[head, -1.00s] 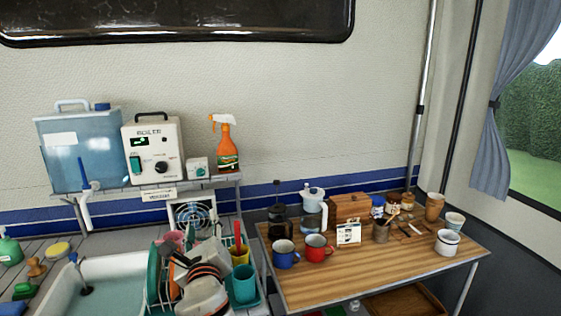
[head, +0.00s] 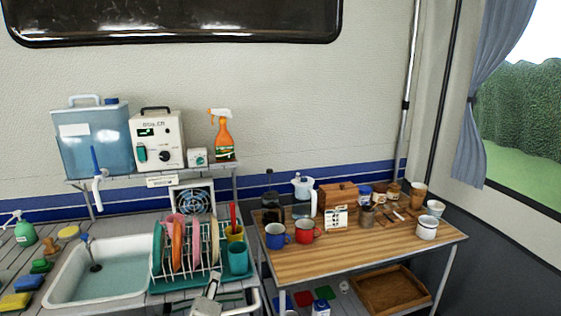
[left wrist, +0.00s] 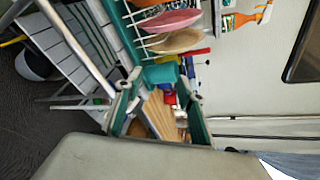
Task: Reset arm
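My left gripper shows in the left wrist view (left wrist: 160,108), with its two green-padded fingers spread apart and nothing between them. Past the fingers are the wooden table and cups. In the head view, a pale part of my arm (head: 208,292) shows at the bottom edge, in front of the dish rack (head: 205,283); the fingers cannot be made out there. My right gripper is in neither view.
The rack holds several plates and a teal cup (head: 238,258). The sink (head: 62,285) is at left. The wooden table (head: 330,262) at right holds a blue mug (head: 275,236), a red mug (head: 305,232) and jars. A shelf with a boiler (head: 157,140) is behind.

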